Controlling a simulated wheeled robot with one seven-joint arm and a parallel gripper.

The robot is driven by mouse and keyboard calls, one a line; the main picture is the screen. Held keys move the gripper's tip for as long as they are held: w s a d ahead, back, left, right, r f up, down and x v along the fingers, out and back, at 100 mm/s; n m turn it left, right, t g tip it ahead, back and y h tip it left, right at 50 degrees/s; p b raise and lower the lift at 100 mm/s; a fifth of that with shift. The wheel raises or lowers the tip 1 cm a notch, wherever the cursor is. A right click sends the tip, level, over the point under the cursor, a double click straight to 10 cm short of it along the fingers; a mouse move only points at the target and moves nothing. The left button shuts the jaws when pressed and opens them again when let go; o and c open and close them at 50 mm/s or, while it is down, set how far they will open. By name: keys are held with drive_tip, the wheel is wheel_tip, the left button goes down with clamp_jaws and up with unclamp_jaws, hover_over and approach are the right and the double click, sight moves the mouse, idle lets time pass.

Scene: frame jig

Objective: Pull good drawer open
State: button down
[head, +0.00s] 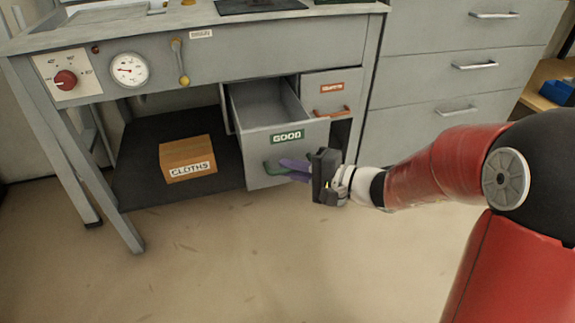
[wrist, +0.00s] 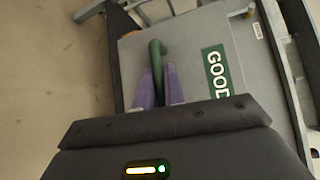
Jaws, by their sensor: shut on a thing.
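The good drawer (head: 267,137) is a grey drawer with a green GOOD label (head: 287,136) and a green handle (head: 268,168). It stands pulled out from the bench, and its inside shows as empty as far as I can see. My gripper (head: 290,169) is in front of the drawer, with its purple fingers at the handle. In the wrist view the fingers lie on both sides of the green handle (wrist: 157,65), shut on it. The drawer front (wrist: 195,45) and its label (wrist: 215,70) show beside them.
A drawer with a red label and orange handle (head: 332,113) is shut at the right. A box marked CLOTHS (head: 187,158) sits on the bench's lower shelf (head: 135,185). Grey cabinet drawers (head: 440,80) stand at the right. The floor (head: 220,260) in front is clear.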

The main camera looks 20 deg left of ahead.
drive_tip(key=shift+s+d, duration=0.2)
drive_tip(key=shift+s, duration=0.05)
drive_tip(key=c, duration=1.5)
unclamp_jaws()
drive_tip(key=shift+d, duration=0.1)
drive_tip(key=v, duration=0.7)
drive_tip(key=shift+d, duration=0.3)
drive_tip(key=shift+s, duration=0.1)
